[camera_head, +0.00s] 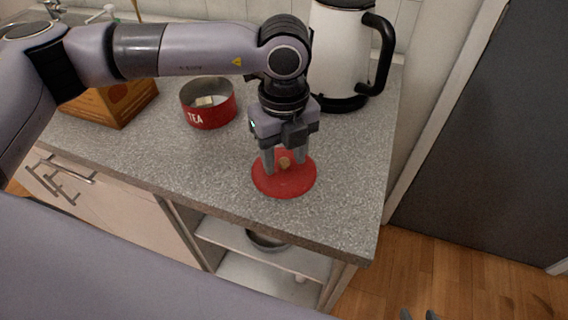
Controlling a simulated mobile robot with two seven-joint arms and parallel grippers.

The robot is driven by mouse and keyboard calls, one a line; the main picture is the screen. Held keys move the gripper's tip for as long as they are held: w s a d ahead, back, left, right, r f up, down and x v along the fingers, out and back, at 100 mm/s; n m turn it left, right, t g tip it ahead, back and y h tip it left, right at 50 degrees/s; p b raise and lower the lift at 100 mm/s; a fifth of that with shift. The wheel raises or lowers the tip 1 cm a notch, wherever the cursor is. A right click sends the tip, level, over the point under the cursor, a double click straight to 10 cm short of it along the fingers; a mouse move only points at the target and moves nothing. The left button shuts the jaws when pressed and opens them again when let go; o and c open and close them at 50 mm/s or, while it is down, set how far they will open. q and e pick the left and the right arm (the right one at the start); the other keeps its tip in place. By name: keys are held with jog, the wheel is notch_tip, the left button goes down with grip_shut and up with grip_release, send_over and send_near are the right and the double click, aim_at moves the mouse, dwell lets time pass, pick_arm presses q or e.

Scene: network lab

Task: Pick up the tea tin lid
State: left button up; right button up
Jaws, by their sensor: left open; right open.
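The tea tin lid (284,186) is a red disc with a small tan knob (285,162), lying flat on the speckled grey counter. My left gripper (285,170) points down over it, open, with one finger on either side of the knob. I cannot tell whether the fingers touch the lid. The red tea tin (209,115), marked TEA, stands open to the left with pale pieces inside. Only the dark tips of my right gripper (418,315) show at the bottom edge; it is open, over the floor and apart from the lid.
A white kettle (338,55) with a black handle stands behind my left gripper. A wooden box (112,103) sits at the left, under my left arm. The counter (190,155) is clear in front of the tin. A dark pan (266,240) is on the shelf below.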

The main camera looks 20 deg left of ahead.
pick_arm(q)
jog(key=shift+f, duration=0.1)
grip_shut()
